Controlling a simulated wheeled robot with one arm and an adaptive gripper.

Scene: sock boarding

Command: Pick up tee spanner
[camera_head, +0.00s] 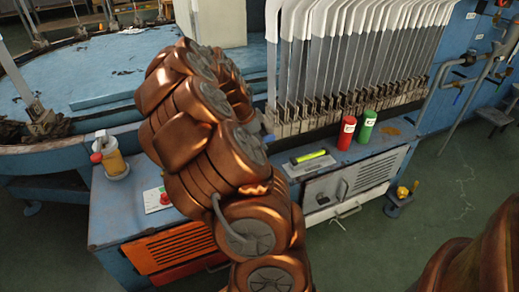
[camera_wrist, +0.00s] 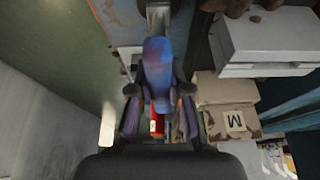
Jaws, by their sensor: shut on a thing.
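My gripper (camera_wrist: 160,92) shows in the wrist view, its dark fingers closed on either side of a blue-purple rounded piece. I take this piece as the tee spanner (camera_wrist: 158,72); it sticks out ahead of the fingers towards the top of the picture. Its full shape, and any crossbar, cannot be made out. In the head view my copper-coloured arm covers the gripper and whatever it holds.
A red can (camera_head: 347,133) and a green can (camera_head: 364,126) stand on the blue cabinet beside a yellow-green marker-like object (camera_head: 309,157). White-topped boards (camera_head: 345,50) rise in a row behind. A yellow container (camera_head: 111,160) is at left; floor (camera_head: 440,165) is open at right.

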